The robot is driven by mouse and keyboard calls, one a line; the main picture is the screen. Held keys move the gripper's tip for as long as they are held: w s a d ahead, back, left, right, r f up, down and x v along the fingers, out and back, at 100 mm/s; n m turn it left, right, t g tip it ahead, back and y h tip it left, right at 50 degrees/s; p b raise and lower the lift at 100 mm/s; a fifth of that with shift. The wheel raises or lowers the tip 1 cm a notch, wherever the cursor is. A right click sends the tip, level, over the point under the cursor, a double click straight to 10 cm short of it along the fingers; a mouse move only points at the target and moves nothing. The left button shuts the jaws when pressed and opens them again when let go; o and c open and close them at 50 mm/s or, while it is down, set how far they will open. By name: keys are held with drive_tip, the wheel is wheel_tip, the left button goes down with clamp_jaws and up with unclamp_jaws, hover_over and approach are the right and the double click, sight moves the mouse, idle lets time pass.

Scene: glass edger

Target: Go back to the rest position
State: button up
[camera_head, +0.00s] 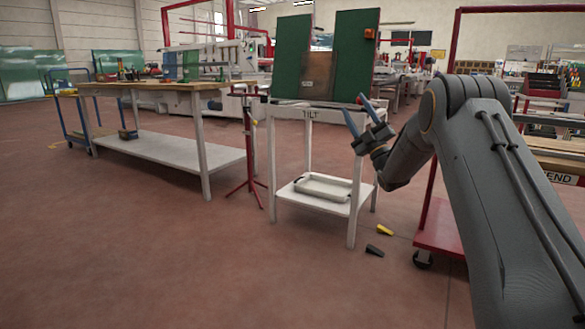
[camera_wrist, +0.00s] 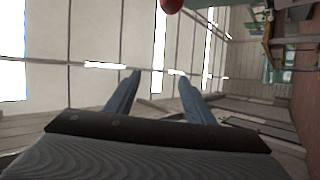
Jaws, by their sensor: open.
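My gripper (camera_head: 356,111) is at the end of my grey arm, raised in front of the white stand marked TILT (camera_head: 310,113). Its two blue fingers are spread apart with nothing between them. In the wrist view my gripper (camera_wrist: 157,75) also shows open and empty, against the wall and bright windows. A red rounded thing (camera_wrist: 172,5) shows at the top edge of the wrist view, too cut off to identify.
Green panels (camera_head: 353,55) stand on the TILT stand, with a tray (camera_head: 322,188) on its lower shelf. A long workbench (camera_head: 165,85) is at left, a red cart (camera_head: 437,235) at right. Yellow (camera_head: 385,230) and black (camera_head: 374,251) pieces lie on the floor. The front-left floor is clear.

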drive_tip(key=a+m+g+h, duration=0.4)
drive_tip(key=a+m+h, duration=0.3)
drive_tip(key=a, duration=0.7)
drive_tip(key=s+a+f+m+g+h, duration=0.15)
drive_tip(key=s+a+f+g, duration=0.4)
drive_tip(key=s, duration=0.75)
drive_tip(key=s+a+f+m+g+h, duration=0.1)
drive_tip(key=s+a+f+m+g, duration=0.4)
drive_tip(key=s, duration=0.8)
drive_tip(key=s+d+f+g+h, duration=0.1)
drive_tip(key=s+f+g, duration=0.25)
drive_tip(key=s, duration=0.95)
drive_tip(key=s+d+f+g, duration=0.15)
drive_tip(key=s+f, duration=0.25)
drive_tip(key=s, duration=0.9)
drive_tip(key=s+f+g+h, duration=0.1)
drive_tip(key=s+f+g, duration=0.25)
drive_tip(key=s, duration=1.05)
drive_tip(key=d+r+m+h+p, duration=0.1)
drive_tip(key=d+r+m+p, duration=0.2)
drive_tip(key=d+r+p, duration=0.7)
drive_tip(key=d+r+m+h+p, duration=0.1)
drive_tip(key=d+r+m+p, duration=0.2)
drive_tip(key=d+r+p, duration=0.7)
wheel_tip(320, 180, up, 8)
drive_tip(key=p, duration=1.6)
drive_tip(key=shift+w+d+f+p, duration=0.2)
drive_tip(key=shift+w+d+p, duration=0.1)
drive_tip(key=shift+w+d, duration=0.1)
